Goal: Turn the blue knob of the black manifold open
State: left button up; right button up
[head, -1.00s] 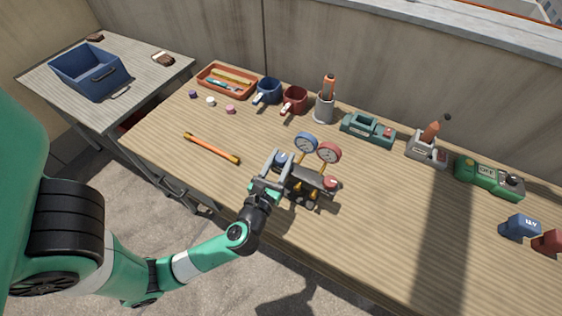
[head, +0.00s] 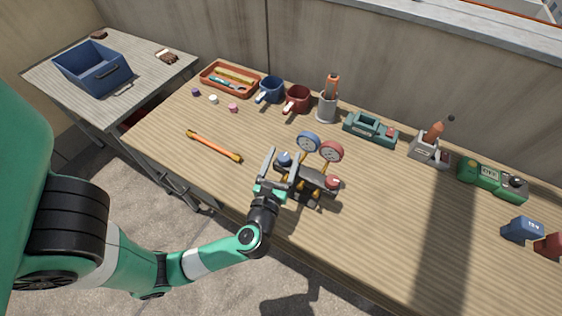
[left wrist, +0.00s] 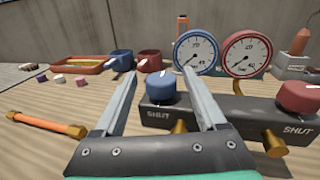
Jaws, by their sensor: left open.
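The black manifold (head: 311,180) stands on the wooden workbench and carries a blue-rimmed gauge (head: 307,142) and a red-rimmed gauge (head: 331,151). Its blue knob (left wrist: 161,86) is at the left end, with the word SHUT below it on the body. Its red knob (left wrist: 300,97) is at the right end, also above SHUT. My left gripper (head: 277,167) is open, with a finger on either side of the blue knob (head: 284,159). In the left wrist view the knob shows between the fingers (left wrist: 158,88); I cannot tell whether they touch it. My right gripper is not in view.

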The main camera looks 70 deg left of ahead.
pick_arm(q)
jog(key=p+v, duration=0.1)
jog(key=v, duration=1)
jog(key=shift+s+d, duration=0.15)
jog(key=shift+s, duration=0.1)
